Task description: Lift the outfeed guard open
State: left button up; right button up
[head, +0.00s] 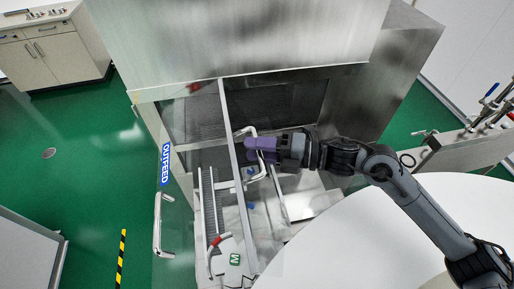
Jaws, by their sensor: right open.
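The outfeed guard is a clear panel with a blue OUTFEED label (165,165) on the left side of the washer. A bent metal handle (158,228) stands on its outer side, over the green floor. My right gripper (256,148) has purple fingers and reaches in from the right. It is open, beside a second bent metal handle (262,172) just right of the long metal bar. The fingers partly cover this handle, and I cannot tell if they touch it. The right gripper is well apart from the handle on the labelled side. My left gripper is not in view.
The steel washer housing (240,35) rises behind. A long metal bar (239,170) separates the labelled side from my right gripper. Rails and a red-tipped lever (217,241) lie below. A white round table (350,245) fills the lower right. Green floor is free at left.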

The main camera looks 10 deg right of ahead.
jog(key=f+b+v, duration=0.1)
jog(key=b+v, duration=0.2)
jog(key=v, duration=0.7)
jog(key=shift+d+r, duration=0.3)
jog(key=shift+r, duration=0.2)
jog(key=shift+b, duration=0.3)
jog(key=s+d+f+b, duration=0.2)
jog(key=s+d+b, duration=0.2)
jog(key=d+b, duration=0.5)
jog(key=shift+d+f, duration=0.15)
jog(key=shift+d, duration=1.05)
jog(key=shift+b, duration=0.4)
